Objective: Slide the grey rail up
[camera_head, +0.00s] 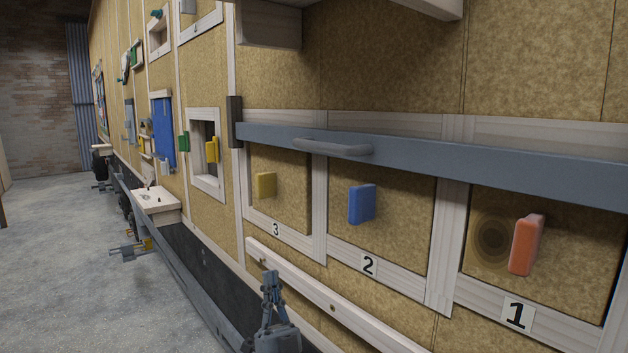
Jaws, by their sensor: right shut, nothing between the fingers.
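The grey rail (450,160) runs across the wall along the top of a row of numbered panels, with its left end at a dark bracket (235,121). A grey handle (333,147) is fixed on the rail's front. My right gripper (269,276) is at the bottom of the view, shut and empty, pointing up. It is well below the rail and the handle, and touches neither. My left gripper is not in view.
Below the rail are panels with a yellow block (265,185), a blue block (361,204) and an orange block (525,244). A pale wooden strip (330,301) lies beside my right gripper. A wooden shelf (157,205) juts out at left.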

